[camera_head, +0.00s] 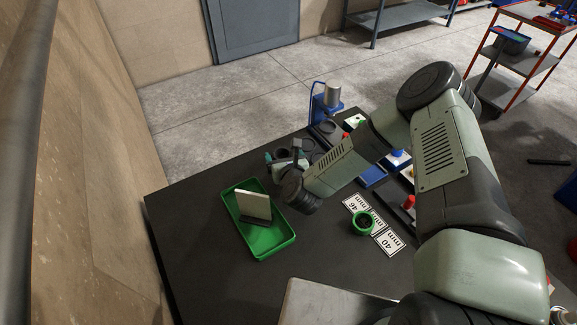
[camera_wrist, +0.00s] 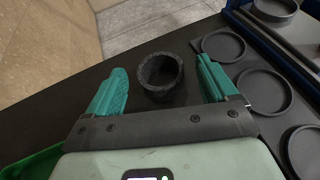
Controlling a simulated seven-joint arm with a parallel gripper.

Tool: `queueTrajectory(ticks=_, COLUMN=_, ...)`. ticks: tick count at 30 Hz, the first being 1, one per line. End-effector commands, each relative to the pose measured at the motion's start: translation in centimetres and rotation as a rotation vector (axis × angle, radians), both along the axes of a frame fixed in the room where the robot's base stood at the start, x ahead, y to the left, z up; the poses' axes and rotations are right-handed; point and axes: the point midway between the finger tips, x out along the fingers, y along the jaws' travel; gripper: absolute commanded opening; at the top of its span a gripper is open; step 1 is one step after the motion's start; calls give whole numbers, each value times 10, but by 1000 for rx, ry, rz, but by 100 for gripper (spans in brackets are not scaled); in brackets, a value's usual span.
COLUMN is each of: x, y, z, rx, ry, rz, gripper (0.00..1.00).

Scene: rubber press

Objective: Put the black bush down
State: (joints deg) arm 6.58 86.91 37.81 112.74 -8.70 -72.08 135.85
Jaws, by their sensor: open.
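The black bush (camera_wrist: 148,84) is a short dark ring standing upright on the dark table top. In the wrist view it sits between the two teal fingers of my gripper (camera_wrist: 161,70), with a visible gap on each side. My gripper is open and holds nothing. In the head view my gripper (camera_head: 284,160) is low over the far part of the table, and the bush there is hard to make out among the dark parts around the fingers.
Beside the bush, to the right in the wrist view, lie several round black dishes (camera_wrist: 264,91). A green tray (camera_head: 282,238) with an upright pale plate (camera_head: 251,203) stands to the left. A green ring (camera_head: 363,222) lies near the mm labels (camera_head: 389,242). A blue press (camera_head: 322,108) stands behind.

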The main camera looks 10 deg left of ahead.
Motion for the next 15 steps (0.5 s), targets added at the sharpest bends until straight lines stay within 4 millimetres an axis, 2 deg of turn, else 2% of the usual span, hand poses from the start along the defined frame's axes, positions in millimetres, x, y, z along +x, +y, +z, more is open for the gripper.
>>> queueTrajectory(ticks=9, x=-57, y=-29, z=26, rx=2, ry=3, rz=1, gripper=86)
queueTrajectory(ticks=15, x=-76, y=-39, z=35, rx=0, ry=2, rz=0, gripper=86)
